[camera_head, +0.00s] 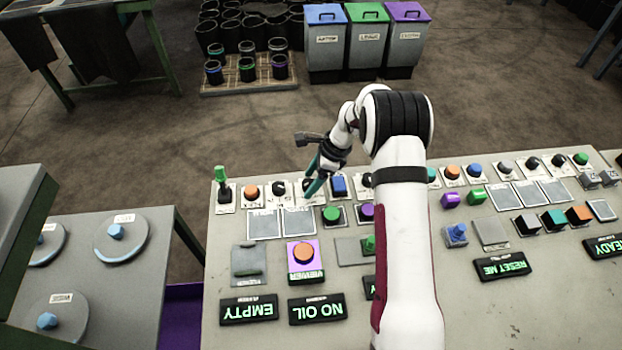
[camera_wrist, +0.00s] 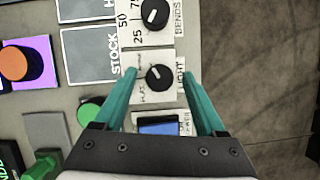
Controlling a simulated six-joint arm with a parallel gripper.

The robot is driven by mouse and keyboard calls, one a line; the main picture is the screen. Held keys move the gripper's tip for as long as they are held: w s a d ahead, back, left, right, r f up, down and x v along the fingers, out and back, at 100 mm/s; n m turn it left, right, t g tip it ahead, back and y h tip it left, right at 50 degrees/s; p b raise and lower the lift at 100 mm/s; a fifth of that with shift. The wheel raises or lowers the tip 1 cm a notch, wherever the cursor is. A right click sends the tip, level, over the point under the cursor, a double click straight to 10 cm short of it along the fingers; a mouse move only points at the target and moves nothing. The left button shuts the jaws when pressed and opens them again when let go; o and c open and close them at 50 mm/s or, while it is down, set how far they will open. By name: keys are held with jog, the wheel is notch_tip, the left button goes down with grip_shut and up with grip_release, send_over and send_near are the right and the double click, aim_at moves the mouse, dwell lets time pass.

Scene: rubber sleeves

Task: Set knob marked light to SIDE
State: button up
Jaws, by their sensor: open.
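The black knob marked LIGHT (camera_wrist: 158,77) sits on a white plate in the wrist view, its name printed along the plate's right side. A short white pointer mark shows on the knob. The setting words on the plate's left are small and partly covered by a finger, so I cannot read SIDE. My gripper (camera_wrist: 157,74) is open, with one teal finger on each side of the knob in the picture. I see no contact and cannot tell the height gap. In the head view my gripper (camera_head: 312,184) is over the panel's far row and partly hides that knob.
A similar knob marked BENDS (camera_wrist: 155,14) is beside it. A blue button (camera_wrist: 158,126) lies on the other side, partly behind my gripper. A green button (camera_wrist: 91,111) and an orange button (camera_head: 303,253) are on the panel. The floor beyond the panel's far edge is clear nearby.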

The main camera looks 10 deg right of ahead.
jog(key=shift+f, duration=0.1)
grip_shut()
dwell(0.3)
jog(key=shift+w+n, duration=0.1)
jog(key=shift+n, duration=0.3)
jog(key=n+g, duration=0.2)
jog(key=n, duration=0.3)
jog(key=shift+w, duration=0.1)
jog(key=n+g+h, duration=0.1)
jog(key=n, duration=0.2)
jog(key=n+g, duration=0.1)
jog(key=n, duration=0.2)
jog(key=shift+w+a+h, duration=0.1)
jog(key=shift+h, duration=0.3)
